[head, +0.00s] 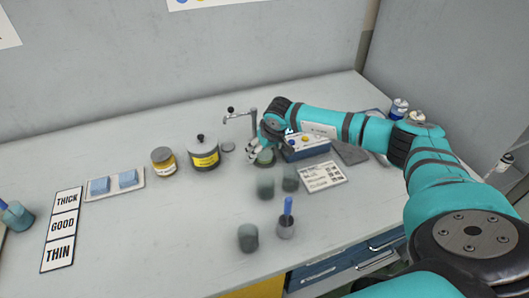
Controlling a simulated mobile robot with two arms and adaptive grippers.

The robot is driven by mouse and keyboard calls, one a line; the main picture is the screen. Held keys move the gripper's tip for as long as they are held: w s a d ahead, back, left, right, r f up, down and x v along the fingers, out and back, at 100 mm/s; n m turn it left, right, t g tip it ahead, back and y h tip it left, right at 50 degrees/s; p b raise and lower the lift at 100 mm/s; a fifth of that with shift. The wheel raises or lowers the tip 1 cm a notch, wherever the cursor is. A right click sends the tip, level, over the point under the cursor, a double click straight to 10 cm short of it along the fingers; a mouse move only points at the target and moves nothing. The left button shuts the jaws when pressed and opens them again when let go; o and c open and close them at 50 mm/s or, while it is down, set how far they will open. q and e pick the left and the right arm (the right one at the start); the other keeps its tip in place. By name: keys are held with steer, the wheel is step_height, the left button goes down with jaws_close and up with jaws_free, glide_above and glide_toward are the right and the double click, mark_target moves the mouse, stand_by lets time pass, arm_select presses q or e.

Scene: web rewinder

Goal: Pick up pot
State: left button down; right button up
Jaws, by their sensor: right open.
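The fingers are small and partly hidden by my wrist. My left gripper is not in view.
Several green cups, one in front (248,238), and a grey cup with a blue-handled tool (286,229) stand mid-bench. A thin tap-like stand (252,122) is behind my gripper. A blue box (306,149) and a printed card (323,177) lie right.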

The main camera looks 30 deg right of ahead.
steer(key=c, duration=1.3)
steer(key=shift+r, duration=0.1)
